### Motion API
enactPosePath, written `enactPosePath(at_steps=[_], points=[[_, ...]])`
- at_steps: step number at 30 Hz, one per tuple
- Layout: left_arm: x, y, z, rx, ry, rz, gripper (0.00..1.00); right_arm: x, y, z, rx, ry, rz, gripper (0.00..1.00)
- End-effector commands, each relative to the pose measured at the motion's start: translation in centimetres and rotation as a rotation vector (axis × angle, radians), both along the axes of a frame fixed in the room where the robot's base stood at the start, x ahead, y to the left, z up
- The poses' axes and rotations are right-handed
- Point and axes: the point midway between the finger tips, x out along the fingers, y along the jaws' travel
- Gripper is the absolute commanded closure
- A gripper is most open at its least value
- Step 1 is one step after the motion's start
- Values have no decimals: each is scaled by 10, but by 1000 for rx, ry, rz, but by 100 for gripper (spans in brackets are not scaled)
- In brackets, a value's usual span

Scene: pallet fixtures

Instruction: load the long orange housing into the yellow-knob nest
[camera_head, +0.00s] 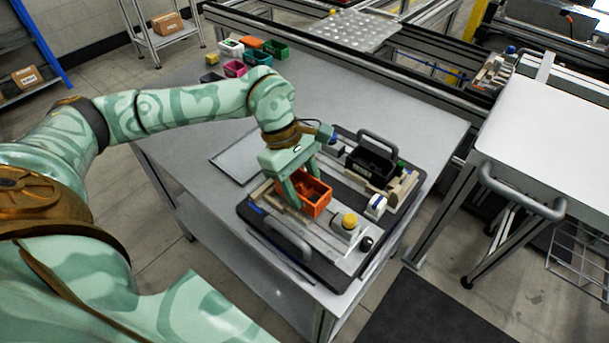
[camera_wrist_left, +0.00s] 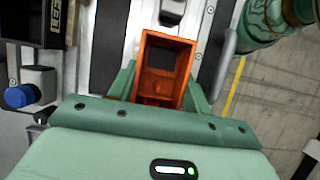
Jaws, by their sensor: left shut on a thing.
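The long orange housing (camera_head: 318,199) is an open-topped box, held level in my left gripper (camera_head: 297,194) at the near part of the dark pallet (camera_head: 256,219). In the left wrist view the housing (camera_wrist_left: 165,50) sits between the two green fingers, which are shut on its sides. The yellow knob (camera_head: 349,221) stands on a pale block just right of the housing, on the nearer light fixture plate (camera_head: 325,240). The housing is over this plate; I cannot tell whether it rests in the nest or hovers. My right gripper is not in view.
A black housing (camera_head: 370,162) sits in the farther part of the pallet. A blue-marked white block (camera_head: 376,206) and a black knob (camera_head: 366,243) stand nearby. A grey handle (camera_head: 288,241) edges the near side. Several coloured bins, including a green one (camera_head: 276,48), stand at the table's far end.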

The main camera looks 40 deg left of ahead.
Motion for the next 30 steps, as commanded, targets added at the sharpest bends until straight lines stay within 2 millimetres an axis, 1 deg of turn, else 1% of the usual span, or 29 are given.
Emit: enactPosePath(at_steps=[13, 28, 29, 30], points=[[0, 0, 0, 0, -1, -1, 77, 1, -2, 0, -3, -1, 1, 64], [0, 0, -15, 0, 0, 0, 77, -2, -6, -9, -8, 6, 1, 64], [0, 0, -15, 0, 0, 0, 46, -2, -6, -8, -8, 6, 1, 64], [0, 0, -14, 0, -1, -1, 34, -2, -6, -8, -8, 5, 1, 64]])
